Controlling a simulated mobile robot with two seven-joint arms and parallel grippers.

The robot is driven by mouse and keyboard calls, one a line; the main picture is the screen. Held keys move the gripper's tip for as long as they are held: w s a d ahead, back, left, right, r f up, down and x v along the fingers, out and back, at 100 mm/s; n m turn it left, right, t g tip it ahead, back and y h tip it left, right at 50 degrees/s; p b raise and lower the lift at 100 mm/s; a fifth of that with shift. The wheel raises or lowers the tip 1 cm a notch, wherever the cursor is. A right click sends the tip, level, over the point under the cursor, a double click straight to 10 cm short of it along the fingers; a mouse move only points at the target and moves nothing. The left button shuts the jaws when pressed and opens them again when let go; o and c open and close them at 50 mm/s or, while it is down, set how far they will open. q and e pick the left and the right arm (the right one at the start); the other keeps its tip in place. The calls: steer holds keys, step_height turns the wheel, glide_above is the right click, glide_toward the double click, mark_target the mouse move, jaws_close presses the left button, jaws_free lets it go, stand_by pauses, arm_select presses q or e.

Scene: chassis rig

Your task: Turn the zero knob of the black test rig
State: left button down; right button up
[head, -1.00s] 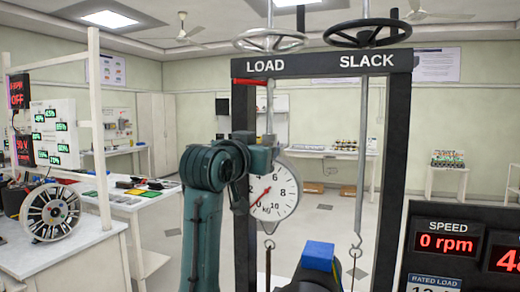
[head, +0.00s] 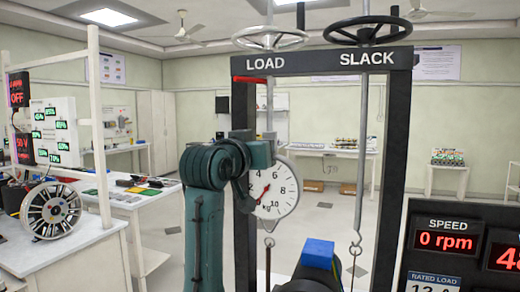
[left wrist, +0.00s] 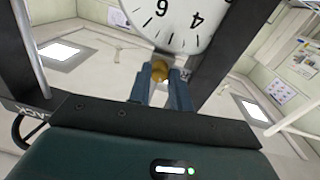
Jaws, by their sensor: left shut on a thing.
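The black test rig (head: 322,66) stands ahead with LOAD and SLACK on its top beam. A round white dial (head: 274,192) marked in kg hangs inside its frame; its red needle points to the lower left. The dial also shows at the top of the left wrist view (left wrist: 170,18). The brass zero knob (left wrist: 159,70) sits at the dial's edge between the fingers of my left gripper (left wrist: 161,78), which is shut on it. In the head view my teal left arm (head: 205,215) reaches up to the dial's upper left. The knob is hidden there. My right gripper is not in view.
A LOAD handwheel (head: 270,38) and a SLACK handwheel (head: 367,31) stand above the beam. A blue-topped part (head: 318,253) is below the dial. A speed panel (head: 446,241) is at the lower right. A bench with a spoked wheel (head: 50,211) is at left.

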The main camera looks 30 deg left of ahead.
arm_select(q)
steer(key=c, duration=1.3)
jaws_free()
steer(key=shift+s, duration=0.1)
steer(key=s+b, duration=0.1)
steer(key=s, duration=0.3)
steer(key=s+d, duration=0.1)
steer(key=s, duration=0.3)
steer(key=s+d+b, duration=0.1)
steer(key=s, duration=0.3)
steer(key=shift+s+d+b, duration=0.1)
steer(key=shift+s+b, duration=0.2)
steer(key=shift+s, duration=0.1)
steer(key=shift+f, duration=0.1)
